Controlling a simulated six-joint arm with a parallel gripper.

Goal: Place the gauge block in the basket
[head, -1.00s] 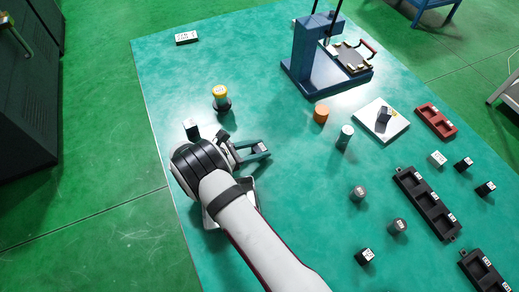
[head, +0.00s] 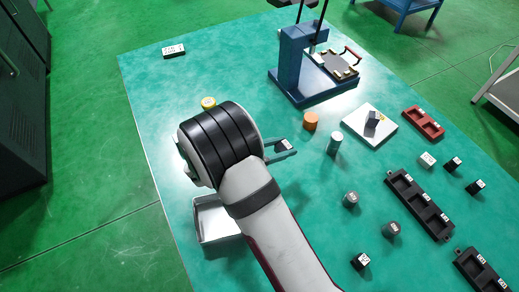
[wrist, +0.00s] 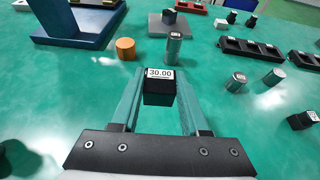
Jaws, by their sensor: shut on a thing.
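The gauge block (wrist: 160,95) is a dark block with a white face marked 30.00. My gripper (wrist: 160,100) is shut on it, one teal finger on each side. In the head view the block (head: 285,145) shows small between the fingertips of my gripper (head: 284,149), over the teal table. A white open-topped box (head: 215,222), which looks like the basket, stands at the table's left part. My arm hides part of it, and it is out of the wrist view. The block is outside the box, to its upper right.
The orange cylinder (head: 311,121) and a grey cylinder (head: 334,144) stand right of the gripper. A blue press (head: 300,65) stands at the back. A white plate (head: 368,126) with a dark block lies right, near dark trays (head: 420,205).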

